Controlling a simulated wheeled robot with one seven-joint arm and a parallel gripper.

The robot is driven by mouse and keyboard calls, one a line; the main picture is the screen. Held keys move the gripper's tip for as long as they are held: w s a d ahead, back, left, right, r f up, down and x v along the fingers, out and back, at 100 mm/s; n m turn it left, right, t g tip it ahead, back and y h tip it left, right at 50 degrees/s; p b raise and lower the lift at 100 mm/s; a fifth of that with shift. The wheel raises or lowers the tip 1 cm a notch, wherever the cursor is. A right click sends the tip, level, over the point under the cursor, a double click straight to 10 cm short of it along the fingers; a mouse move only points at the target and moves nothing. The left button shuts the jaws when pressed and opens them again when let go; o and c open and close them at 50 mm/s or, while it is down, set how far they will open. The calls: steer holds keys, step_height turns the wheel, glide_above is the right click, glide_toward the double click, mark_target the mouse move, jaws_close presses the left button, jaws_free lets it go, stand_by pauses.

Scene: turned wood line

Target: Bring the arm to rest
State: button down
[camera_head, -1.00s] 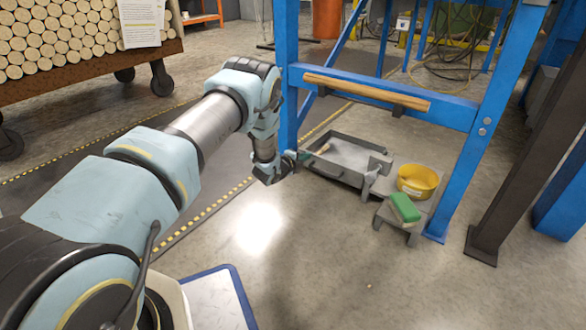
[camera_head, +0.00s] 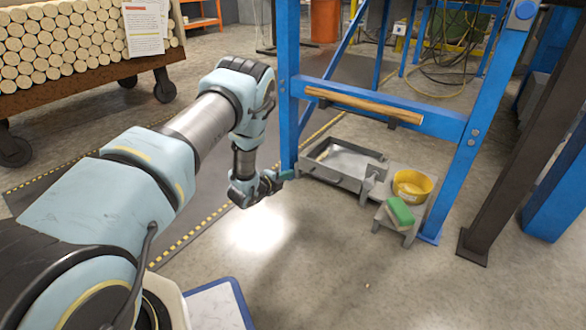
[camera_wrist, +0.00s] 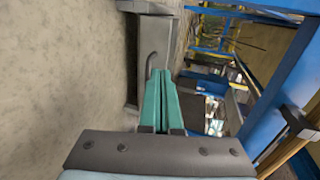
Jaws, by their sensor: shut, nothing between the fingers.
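My arm reaches from the lower left toward the middle of the head view. My gripper (camera_head: 287,175) is at its end, in front of the blue frame's left post. In the wrist view the two green fingers (camera_wrist: 163,100) lie together, shut with nothing between them. Beyond the fingertips the wrist view shows the grey tray's side and its handle. In the head view the gripper is left of the grey tray (camera_head: 318,172); I cannot tell the exact gap between them.
A blue frame (camera_head: 440,118) stands close to the gripper, with a wooden bar (camera_head: 360,103) on its crosspiece. A yellow bowl (camera_head: 412,186) and a green sponge (camera_head: 400,211) are right of the tray. A cart of round wood (camera_head: 70,80) is at upper left.

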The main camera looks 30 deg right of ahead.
steer(key=w+a+r+n+t+y+p, duration=0.2)
steer(key=w+a+r+n+y+p, duration=0.15)
steer(key=w+a+r+n, duration=0.5)
steer(key=s+a+r+n+g+y+p, duration=0.1)
steer(key=s+a+r+n+y, duration=0.2)
steer(key=a+r, duration=0.5)
steer(key=s+a+r+n+y+p, duration=0.1)
steer(key=a+r+n+y, duration=0.25)
steer(key=a+r, duration=0.4)
steer(key=s+a+r+n+g+y+p, duration=0.1)
steer(key=s+a+r+n+g+p, duration=0.1)
steer(key=s+a+r+n, duration=0.55)
steer(key=s+a+r+n+g+y+p, duration=0.1)
steer(key=s+a+r+n+g, duration=0.2)
steer(key=s, duration=0.7)
steer(key=s+a+r+n+g+p, duration=0.1)
steer(key=s+a+r+n+p, duration=0.1)
steer(key=s+a+r+n, duration=0.45)
step_height(320, 180, up, 36)
steer(key=s+m+p, duration=0.1)
steer(key=m+p, duration=0.2)
steer(key=p, duration=3.4)
steer(key=shift+s+p, duration=0.3)
steer(key=shift+s, duration=0.1)
